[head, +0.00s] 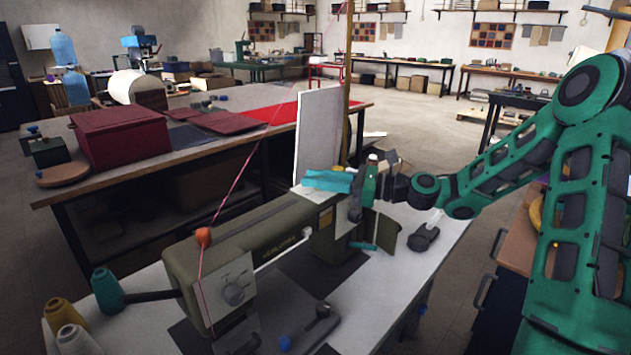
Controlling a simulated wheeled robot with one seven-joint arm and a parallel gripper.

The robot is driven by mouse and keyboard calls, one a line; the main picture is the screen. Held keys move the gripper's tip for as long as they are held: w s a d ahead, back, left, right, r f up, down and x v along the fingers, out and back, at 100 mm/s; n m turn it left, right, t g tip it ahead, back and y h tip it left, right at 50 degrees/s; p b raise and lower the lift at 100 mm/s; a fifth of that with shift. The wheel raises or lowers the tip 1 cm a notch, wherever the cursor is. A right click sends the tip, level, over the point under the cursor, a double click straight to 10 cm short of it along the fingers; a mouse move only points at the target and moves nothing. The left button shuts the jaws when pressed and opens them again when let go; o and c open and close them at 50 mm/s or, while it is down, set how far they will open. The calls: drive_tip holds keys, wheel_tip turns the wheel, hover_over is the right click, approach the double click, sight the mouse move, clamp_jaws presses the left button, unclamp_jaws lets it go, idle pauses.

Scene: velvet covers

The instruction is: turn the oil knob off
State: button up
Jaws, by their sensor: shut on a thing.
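An olive sewing machine (262,248) lies along the white table (420,290), with a pale dial (235,291) on its near end. My gripper (369,190) is at the machine's far, right-hand end, beside a teal piece (328,181) on top of the head. It is shut on a small part there. That part sits where the oil knob would be, but my gripper hides it and I cannot make out its shape or turn. A white-capped top (372,159) shows just above my gripper.
Thread cones (107,290) stand at the table's near left. A dark tool (424,237) lies right of the machine head. An upright white board (318,131) stands behind it. A bench with a dark red box (122,138) is behind left.

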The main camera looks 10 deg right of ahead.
drive_tip(key=m+t+h, duration=0.4)
drive_tip(key=t, duration=0.1)
drive_tip(key=shift+r+m+t+h, duration=0.15)
drive_tip(key=shift+m+t+h, duration=1.4)
drive_tip(key=shift+h, duration=0.55)
drive_tip(key=shift+m+h, duration=0.3)
drive_tip(key=shift+m, duration=0.05)
drive_tip(key=shift+w+d+m+t+h, duration=0.15)
drive_tip(key=shift+m+t+h, duration=0.2)
drive_tip(key=shift+m+h, duration=0.25)
drive_tip(key=o, duration=1.1)
drive_tip(key=shift+c, duration=0.2)
